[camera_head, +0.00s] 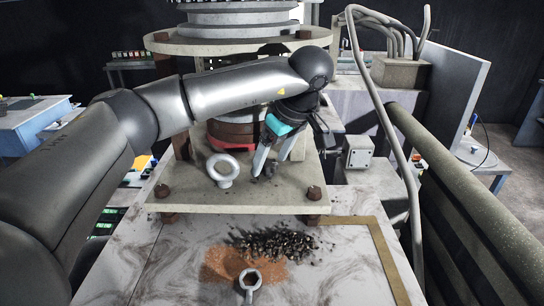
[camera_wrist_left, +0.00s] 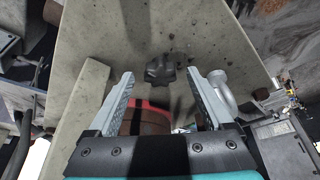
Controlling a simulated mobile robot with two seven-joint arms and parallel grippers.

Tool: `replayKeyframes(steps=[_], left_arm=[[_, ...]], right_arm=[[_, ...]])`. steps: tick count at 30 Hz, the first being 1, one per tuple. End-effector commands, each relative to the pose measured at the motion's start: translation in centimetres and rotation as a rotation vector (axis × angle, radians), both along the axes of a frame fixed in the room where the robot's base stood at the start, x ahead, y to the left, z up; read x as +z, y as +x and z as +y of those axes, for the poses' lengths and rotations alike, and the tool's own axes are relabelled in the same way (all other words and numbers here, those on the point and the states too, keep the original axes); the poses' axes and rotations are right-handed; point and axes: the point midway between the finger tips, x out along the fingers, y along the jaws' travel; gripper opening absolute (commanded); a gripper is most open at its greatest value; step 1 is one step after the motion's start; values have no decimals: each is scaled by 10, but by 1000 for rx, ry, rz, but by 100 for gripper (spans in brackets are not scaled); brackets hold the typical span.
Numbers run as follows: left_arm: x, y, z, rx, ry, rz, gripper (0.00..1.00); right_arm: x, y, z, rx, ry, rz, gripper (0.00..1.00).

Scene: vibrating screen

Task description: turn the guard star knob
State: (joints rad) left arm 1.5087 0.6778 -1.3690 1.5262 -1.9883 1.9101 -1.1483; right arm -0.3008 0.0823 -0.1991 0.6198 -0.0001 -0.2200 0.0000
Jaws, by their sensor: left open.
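The guard star knob (camera_wrist_left: 160,69) is a small dark lobed knob against the pale plate in the left wrist view. In the head view a dark shape that looks like it (camera_head: 268,171) shows partly behind the fingers. My left gripper (camera_head: 270,164) comes down over the plate from above with its two fingers apart. In the left wrist view my left gripper (camera_wrist_left: 160,80) is open and empty, with the knob centred between the fingertips and seemingly just beyond them. I cannot tell whether they touch. My right gripper is not in view.
A pale ring bolt (camera_head: 223,170) stands left of the fingers on the plate (camera_head: 240,201). Bolts (camera_head: 314,193) rise at the plate corners. A grey box (camera_head: 358,151) is to the right. A ring-ended tool (camera_head: 249,283) and dark gravel (camera_head: 275,243) lie in front.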

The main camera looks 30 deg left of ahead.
Motion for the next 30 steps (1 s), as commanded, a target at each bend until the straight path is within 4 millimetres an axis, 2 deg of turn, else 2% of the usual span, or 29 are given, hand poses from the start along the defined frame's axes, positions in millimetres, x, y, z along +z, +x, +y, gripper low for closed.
replayKeyframes(steps=[5, 27, 30], left_arm=[[0, 0, 0, 0, 0, 0, 82], [0, 0, 0, 0, 0, 1, 0], [1, 0, 0, 4, 0, 1, 0]], right_arm=[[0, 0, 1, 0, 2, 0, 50], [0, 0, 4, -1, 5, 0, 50], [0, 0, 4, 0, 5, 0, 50]])
